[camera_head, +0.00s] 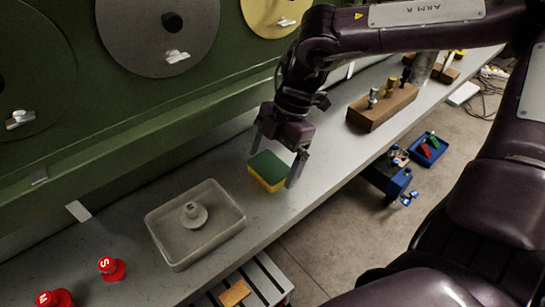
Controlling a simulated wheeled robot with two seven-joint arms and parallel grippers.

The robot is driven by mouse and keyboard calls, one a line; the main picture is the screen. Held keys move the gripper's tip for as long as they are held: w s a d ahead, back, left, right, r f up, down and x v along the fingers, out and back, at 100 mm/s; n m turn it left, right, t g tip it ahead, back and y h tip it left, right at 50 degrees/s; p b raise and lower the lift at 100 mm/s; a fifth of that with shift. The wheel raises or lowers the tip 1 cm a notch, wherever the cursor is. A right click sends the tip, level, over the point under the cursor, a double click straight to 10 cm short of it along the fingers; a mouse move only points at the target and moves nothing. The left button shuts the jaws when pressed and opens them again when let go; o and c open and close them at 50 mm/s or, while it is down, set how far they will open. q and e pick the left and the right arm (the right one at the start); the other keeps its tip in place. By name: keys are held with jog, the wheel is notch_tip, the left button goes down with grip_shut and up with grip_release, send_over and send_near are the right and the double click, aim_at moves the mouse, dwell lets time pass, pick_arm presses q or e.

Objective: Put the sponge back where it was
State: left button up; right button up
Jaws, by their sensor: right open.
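The sponge (268,170), green on top and yellow below, is at the grey shelf (225,165), right of a clear tray. My right gripper (275,168) is open, with one finger on each side of the sponge. I cannot tell whether the fingers touch it or whether its underside rests on the shelf. My left gripper is not in view.
The translucent tray (165,243) holds a pale round knob (193,214). Red knobs marked S (112,268) and N (55,298) stand at the lower left. A wooden block (382,107) with metal pegs stands farther right. A green panel with discs rises behind.

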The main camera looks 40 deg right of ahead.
jog(key=v, duration=1.2)
jog(key=shift+s+f, duration=0.1)
